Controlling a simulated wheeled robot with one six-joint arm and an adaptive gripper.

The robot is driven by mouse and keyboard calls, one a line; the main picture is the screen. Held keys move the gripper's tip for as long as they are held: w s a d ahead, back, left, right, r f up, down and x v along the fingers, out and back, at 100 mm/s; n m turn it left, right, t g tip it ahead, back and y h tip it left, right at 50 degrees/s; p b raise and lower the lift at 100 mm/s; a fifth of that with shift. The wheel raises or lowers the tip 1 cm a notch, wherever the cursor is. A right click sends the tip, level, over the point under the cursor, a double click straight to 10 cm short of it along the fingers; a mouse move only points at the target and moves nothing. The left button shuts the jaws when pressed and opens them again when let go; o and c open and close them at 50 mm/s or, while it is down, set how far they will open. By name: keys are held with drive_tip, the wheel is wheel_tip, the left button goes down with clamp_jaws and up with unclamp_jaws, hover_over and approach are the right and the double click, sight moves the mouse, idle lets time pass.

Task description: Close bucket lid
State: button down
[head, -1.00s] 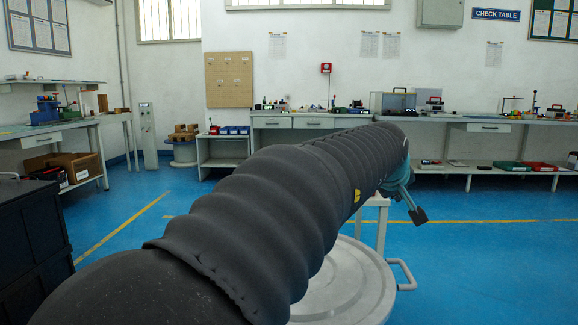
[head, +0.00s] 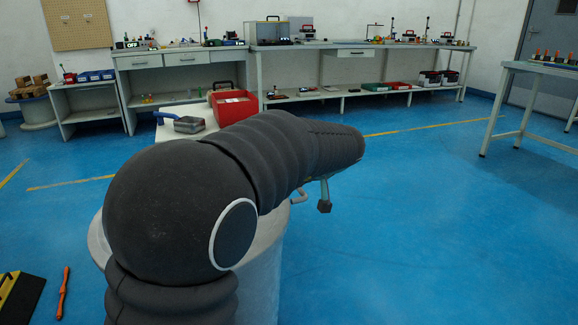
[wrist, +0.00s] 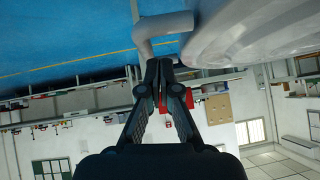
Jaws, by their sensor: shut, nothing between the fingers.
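The grey bucket (head: 262,285) stands on the floor, largely hidden behind my arm in the head view. Its round lid hardly shows there; a pale handle (head: 299,196) sticks out past the arm at right. In the wrist view, which is upside down, the ringed grey lid (wrist: 240,32) fills the upper right and its bent handle (wrist: 150,38) lies just beyond the fingertips. My gripper (wrist: 163,66) is shut and empty, close to the handle; contact cannot be told. In the head view my gripper (head: 324,203) shows only partly below the arm's end. Whether the lid sits flush is hidden.
Workbenches (head: 350,48) line the back wall. Another table (head: 545,72) stands at right. A red tool (head: 63,293) lies at lower left. The blue floor at right is clear.

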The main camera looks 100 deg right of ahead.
wheel_tip(320, 180, down, 2)
drive_tip(key=shift+s+t, duration=0.1)
drive_tip(key=shift+t, duration=0.2)
drive_tip(key=shift+a+f, duration=0.15)
drive_tip(key=shift+f, duration=0.25)
drive_tip(key=a+r+p, duration=0.2)
drive_tip(key=a+r, duration=0.5)
drive_tip(key=r, duration=0.5)
drive_tip(key=shift+w+r, duration=0.35)
